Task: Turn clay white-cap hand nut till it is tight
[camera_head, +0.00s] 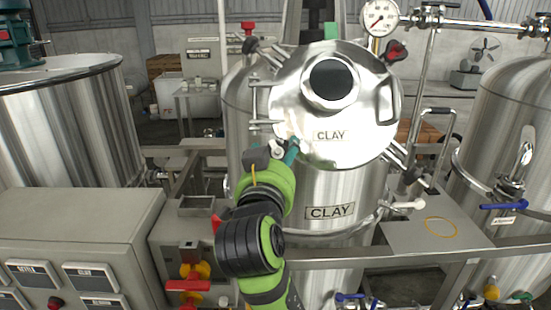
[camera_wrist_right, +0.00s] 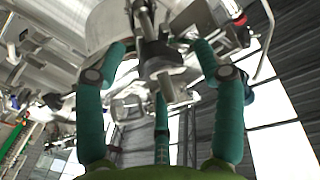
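The clay tank (camera_head: 318,190) stands in the middle of the head view, with its shiny round lid (camera_head: 345,112) tilted toward me. My right gripper (camera_head: 283,153) is at the lid's lower left edge, its teal fingers partly hidden by my green and black wrist. In the right wrist view the fingers of my right gripper (camera_wrist_right: 160,72) stand spread around a metal clamp fitting (camera_wrist_right: 158,55), with gaps at the side fingertips. I see no clear white cap between them. A white-ended part (camera_head: 408,205) sticks out at the tank's lower right. My left gripper is out of view.
A grey control box (camera_head: 80,240) stands front left. Other steel tanks stand left (camera_head: 65,125) and right (camera_head: 510,125). A metal rail (camera_head: 440,249) crosses in front.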

